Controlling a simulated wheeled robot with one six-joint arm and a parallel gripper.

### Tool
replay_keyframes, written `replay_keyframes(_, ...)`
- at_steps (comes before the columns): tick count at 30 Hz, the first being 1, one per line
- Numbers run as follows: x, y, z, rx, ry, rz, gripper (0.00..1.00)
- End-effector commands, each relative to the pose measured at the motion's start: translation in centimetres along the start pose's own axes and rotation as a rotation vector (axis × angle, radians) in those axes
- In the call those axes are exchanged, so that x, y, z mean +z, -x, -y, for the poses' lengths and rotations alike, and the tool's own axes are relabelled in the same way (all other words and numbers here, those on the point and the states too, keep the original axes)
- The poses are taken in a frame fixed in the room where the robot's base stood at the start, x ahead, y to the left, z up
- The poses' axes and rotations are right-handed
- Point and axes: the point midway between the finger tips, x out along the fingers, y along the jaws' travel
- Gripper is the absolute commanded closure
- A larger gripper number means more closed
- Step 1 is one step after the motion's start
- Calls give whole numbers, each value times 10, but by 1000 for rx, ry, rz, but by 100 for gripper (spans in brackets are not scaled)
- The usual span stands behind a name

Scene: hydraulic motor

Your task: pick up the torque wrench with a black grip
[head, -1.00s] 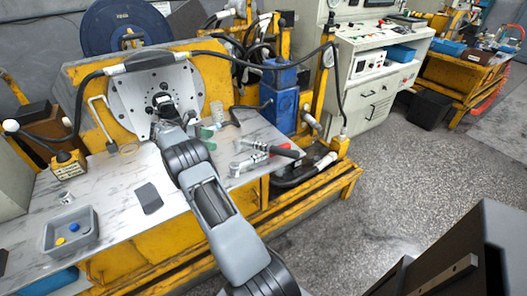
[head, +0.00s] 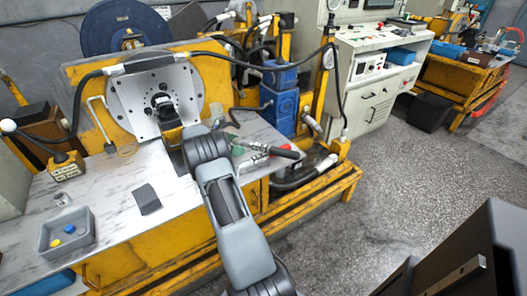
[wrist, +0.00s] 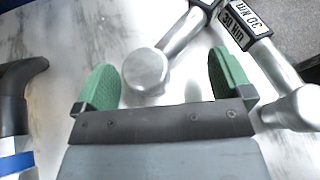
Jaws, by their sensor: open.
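The torque wrench with a black grip (head: 285,152) lies on the bench top near its right end in the head view, its grip pointing right. In the wrist view, a silver wrench (wrist: 262,45) with black labels, one reading 30 Nm, lies at the upper right. A second silver tool end (wrist: 148,70) with a round head lies between my fingers, apart from both. I cannot tell which of these two carries the black grip. My gripper (wrist: 160,65) is open with green pads, empty, above the bench.
A dark curved handle with a blue band (wrist: 15,105) lies left of my gripper in the wrist view. A grey bin (head: 66,234) and dark pad (head: 146,199) are on the left.

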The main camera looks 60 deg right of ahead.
Motion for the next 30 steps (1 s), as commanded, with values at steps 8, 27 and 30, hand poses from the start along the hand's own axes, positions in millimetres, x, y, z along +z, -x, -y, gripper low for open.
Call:
replay_keyframes(8,0,-8,0,1,0,0,3)
replay_keyframes(27,0,-8,0,0,0,0,62)
replay_keyframes(30,0,-8,0,0,0,0,72)
